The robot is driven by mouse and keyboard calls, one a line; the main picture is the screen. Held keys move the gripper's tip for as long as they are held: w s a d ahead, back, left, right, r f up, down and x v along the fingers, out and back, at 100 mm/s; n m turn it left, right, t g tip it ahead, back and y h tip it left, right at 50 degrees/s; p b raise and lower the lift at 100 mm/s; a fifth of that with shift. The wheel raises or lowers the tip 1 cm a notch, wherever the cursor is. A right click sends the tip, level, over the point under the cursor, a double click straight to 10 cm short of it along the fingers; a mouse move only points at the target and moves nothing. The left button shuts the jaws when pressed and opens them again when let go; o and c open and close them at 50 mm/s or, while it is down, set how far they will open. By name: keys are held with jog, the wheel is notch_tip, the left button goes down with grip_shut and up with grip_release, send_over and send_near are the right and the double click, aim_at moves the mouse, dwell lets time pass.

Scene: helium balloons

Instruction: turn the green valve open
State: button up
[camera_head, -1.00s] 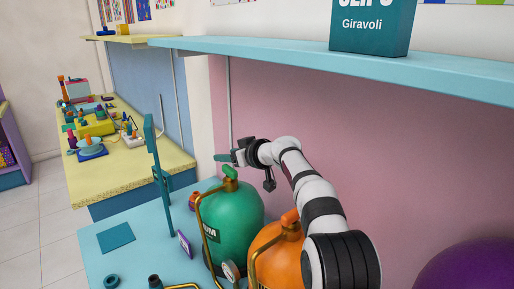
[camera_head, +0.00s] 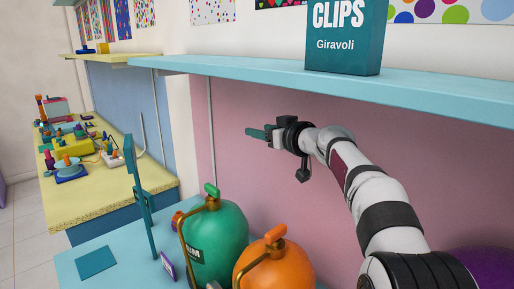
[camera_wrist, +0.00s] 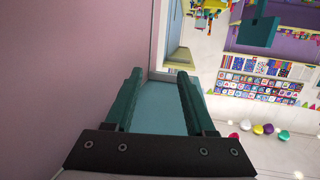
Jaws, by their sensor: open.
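The green valve (camera_head: 211,191) sits on top of a green helium tank (camera_head: 219,236) on the light-blue table. An orange tank with an orange valve (camera_head: 275,233) stands just right of it. My gripper (camera_head: 252,133) is above and to the right of the green valve, apart from it, with its teal fingers pointing left. In the wrist view my gripper (camera_wrist: 161,82) shows two parted fingers with nothing between them. The green valve does not show in the wrist view.
A blue shelf (camera_head: 330,75) with a teal clips box (camera_head: 346,40) runs above my arm. A teal upright stand (camera_head: 139,205) is left of the green tank. A pink wall (camera_head: 265,165) lies behind. A purple round thing (camera_head: 487,268) is at lower right.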

jog(key=s+d+r+m+t+h, duration=0.3)
jog(key=d+m+h, duration=0.2)
jog(key=d, duration=0.2)
jog(key=s+d+f+m+g+h, duration=0.4)
jog(key=s+d+f+m+h, duration=0.25)
jog(key=s+d+f, duration=0.45)
jog(key=s+a+f+m+g, duration=0.15)
jog(key=s+f+g, duration=0.6)
jog(key=s, duration=0.75)
jog(key=s+a+f+g+y, duration=0.1)
jog(key=s+a+f, duration=0.2)
jog(key=s, duration=0.4)
jog(key=s+a+f+g+y, duration=0.2)
jog(key=s+a+f, duration=0.1)
jog(key=s, duration=0.4)
jog(key=s+a+f+g+y, duration=0.1)
jog(key=s+a+f+g, duration=0.1)
jog(key=s+a+f, duration=0.2)
jog(key=s, duration=0.3)
jog(key=shift+s+f+n, duration=0.2)
jog(key=shift+f+n, duration=0.15)
jog(key=shift+n, duration=0.05)
jog(key=shift+d+y, duration=0.1)
jog(key=shift+y, duration=0.15)
